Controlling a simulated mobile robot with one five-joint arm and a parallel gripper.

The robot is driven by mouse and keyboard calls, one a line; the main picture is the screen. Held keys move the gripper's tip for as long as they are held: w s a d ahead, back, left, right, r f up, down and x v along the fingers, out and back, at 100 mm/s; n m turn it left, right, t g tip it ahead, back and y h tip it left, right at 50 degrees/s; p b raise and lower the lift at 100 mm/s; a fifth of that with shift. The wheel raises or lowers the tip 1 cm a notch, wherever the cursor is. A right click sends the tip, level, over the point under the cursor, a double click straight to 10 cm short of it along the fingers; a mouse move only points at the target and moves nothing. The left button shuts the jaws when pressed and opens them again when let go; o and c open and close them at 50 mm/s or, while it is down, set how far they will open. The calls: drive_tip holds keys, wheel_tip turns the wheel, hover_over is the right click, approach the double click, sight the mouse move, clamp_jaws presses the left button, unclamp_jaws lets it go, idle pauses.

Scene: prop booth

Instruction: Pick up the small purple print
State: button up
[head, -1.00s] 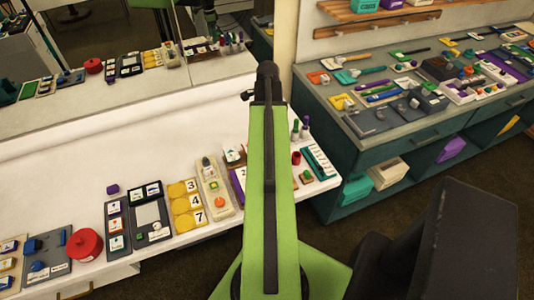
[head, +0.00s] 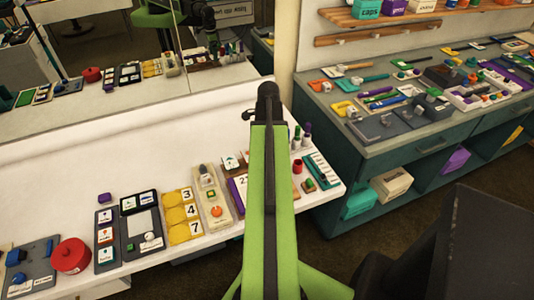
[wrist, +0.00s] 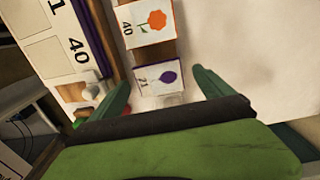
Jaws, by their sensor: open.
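The small purple print (wrist: 160,78) is a white card with a purple balloon-like shape and the number 21. It lies in a brown wooden holder, just below a larger card with an orange flower (wrist: 143,22) marked 40. My gripper (wrist: 163,80) is open in the wrist view, its two green fingers on either side of the print with nothing between them held. The left finger is near the holder's edge and the right finger is over the white table. I cannot tell the height above the print. In the head view my arm covers the gripper and I cannot pick out the print.
The white table (head: 60,180) carries a red tin (head: 70,255), a small purple block (head: 104,198), yellow number tiles (head: 182,213) and several trays along its front. A mirror (head: 110,60) stands behind. A crowded teal workbench (head: 400,150) is at right. The table's back is clear.

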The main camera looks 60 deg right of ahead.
drive_tip(key=shift+f, duration=0.25)
idle(0.3)
drive_tip(key=c, duration=1.4)
drive_tip(key=shift+r, duration=0.1)
wheel_tip(320, 180, up, 5)
drive_tip(key=p, duration=0.4)
drive_tip(key=s+d+r+p, duration=0.4)
drive_tip(key=s+r+p, duration=0.2)
drive_tip(key=s, duration=0.5)
drive_tip(key=shift+r+p, duration=0.15)
drive_tip(key=shift+p, duration=0.4)
